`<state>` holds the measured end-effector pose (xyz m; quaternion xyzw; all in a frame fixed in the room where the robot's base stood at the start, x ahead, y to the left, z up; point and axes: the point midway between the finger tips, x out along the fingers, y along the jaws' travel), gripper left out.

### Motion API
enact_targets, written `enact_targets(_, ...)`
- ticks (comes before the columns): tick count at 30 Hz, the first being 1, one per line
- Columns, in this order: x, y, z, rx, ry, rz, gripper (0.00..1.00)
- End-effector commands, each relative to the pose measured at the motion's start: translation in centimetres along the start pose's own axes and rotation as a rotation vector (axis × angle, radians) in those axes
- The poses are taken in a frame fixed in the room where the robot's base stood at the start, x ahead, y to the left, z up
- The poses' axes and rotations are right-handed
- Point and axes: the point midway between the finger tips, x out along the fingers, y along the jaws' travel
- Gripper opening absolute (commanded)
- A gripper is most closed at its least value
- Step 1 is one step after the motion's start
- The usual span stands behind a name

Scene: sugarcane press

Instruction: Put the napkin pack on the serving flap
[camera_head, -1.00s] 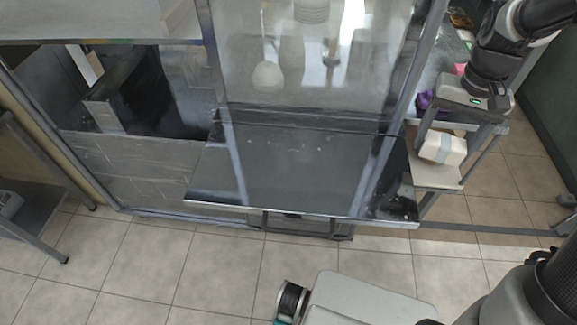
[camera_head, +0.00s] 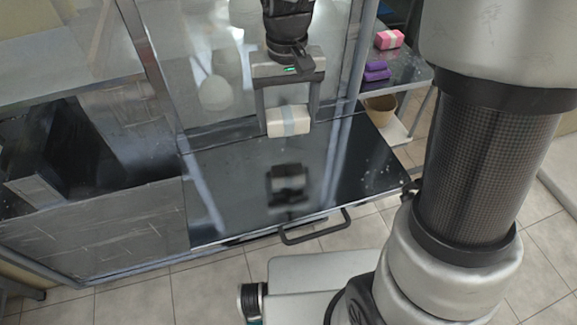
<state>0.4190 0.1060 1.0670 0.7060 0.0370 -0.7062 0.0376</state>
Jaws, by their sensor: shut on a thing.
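The napkin pack (camera_head: 289,121) is a cream-white block with a pale grey-blue band. My gripper (camera_head: 288,116) is shut on it, with one finger at each end. The serving flap (camera_head: 235,180) is a dark, glossy, flat panel in front of the glass. The pack hangs above the back part of the flap, and a reflection of pack and gripper shows lower on its surface. The pack looks clear of the surface, about level. The pack's underside is hidden.
To the right, a side table (camera_head: 405,70) holds a pink pack (camera_head: 389,39) and purple packs (camera_head: 376,71). A brown bowl (camera_head: 381,109) stands on a lower shelf. The glass pane (camera_head: 215,60) rises behind the flap. A dark handle (camera_head: 315,228) juts from its front edge. The flap's top is clear.

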Motion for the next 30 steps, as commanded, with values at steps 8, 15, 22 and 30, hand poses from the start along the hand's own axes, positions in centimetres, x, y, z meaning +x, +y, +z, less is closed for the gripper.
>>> enact_targets(8,-2.5,-9.5,6.4,-0.116,0.002,0.001,0.47)
enact_targets(15,0.0,-10.8,8.0,-0.131,-0.004,0.002,0.47)
enact_targets(22,3.4,-10.8,7.8,-0.131,-0.002,0.001,0.47)
enact_targets(30,6.2,-10.8,7.9,-0.131,-0.004,0.002,0.47)
